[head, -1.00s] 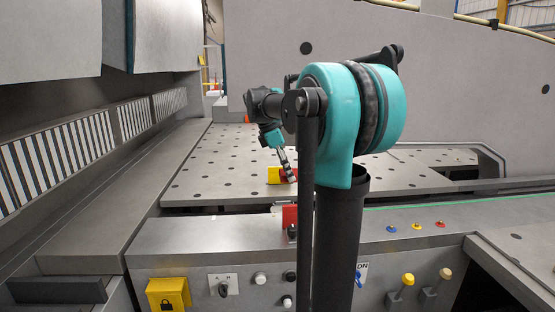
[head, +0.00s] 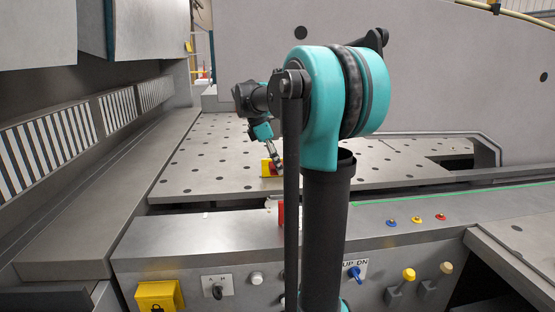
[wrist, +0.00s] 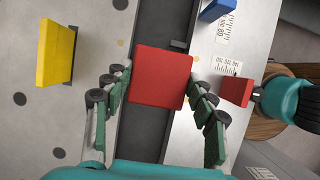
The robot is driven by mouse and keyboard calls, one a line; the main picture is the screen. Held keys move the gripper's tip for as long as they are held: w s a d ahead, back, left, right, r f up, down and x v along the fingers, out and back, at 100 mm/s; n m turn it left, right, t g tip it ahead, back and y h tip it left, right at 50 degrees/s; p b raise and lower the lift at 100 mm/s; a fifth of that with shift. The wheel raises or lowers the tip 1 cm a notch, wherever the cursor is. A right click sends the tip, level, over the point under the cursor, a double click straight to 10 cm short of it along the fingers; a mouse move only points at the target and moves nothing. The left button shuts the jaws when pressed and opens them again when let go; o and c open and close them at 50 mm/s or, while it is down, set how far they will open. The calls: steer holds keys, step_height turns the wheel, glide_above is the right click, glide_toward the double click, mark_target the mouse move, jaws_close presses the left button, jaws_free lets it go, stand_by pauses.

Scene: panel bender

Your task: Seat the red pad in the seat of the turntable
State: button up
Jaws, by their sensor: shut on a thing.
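The red pad (wrist: 160,77) is a flat square plate in the middle of the wrist view. My gripper (wrist: 158,90) is shut on it, with one green-padded finger at each side. In the wrist view the pad is over a dark slot beside the perforated bed; its height above it is hard to tell. In the head view my gripper (head: 277,162) is small, near a yellow block (head: 267,168), and the pad is mostly hidden there. I cannot make out the turntable's seat in either view.
The yellow block also shows in the wrist view (wrist: 55,52), left of the pad. A red block (wrist: 237,92) is to the right, near a printed scale (wrist: 228,65). A blue block (wrist: 216,9) is at the top. The console (head: 200,250) with knobs lies in front of the bed (head: 210,178).

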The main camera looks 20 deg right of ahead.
steer(key=shift+f, duration=6)
steer(key=shift+s+f, duration=0.15)
steer(key=shift+f, duration=0.25)
steer(key=shift+a, duration=0.1)
steer(key=shift+c, duration=0.8)
steer(key=o, duration=1.6)
steer(key=shift+f, duration=0.1)
steer(key=v, duration=1.2)
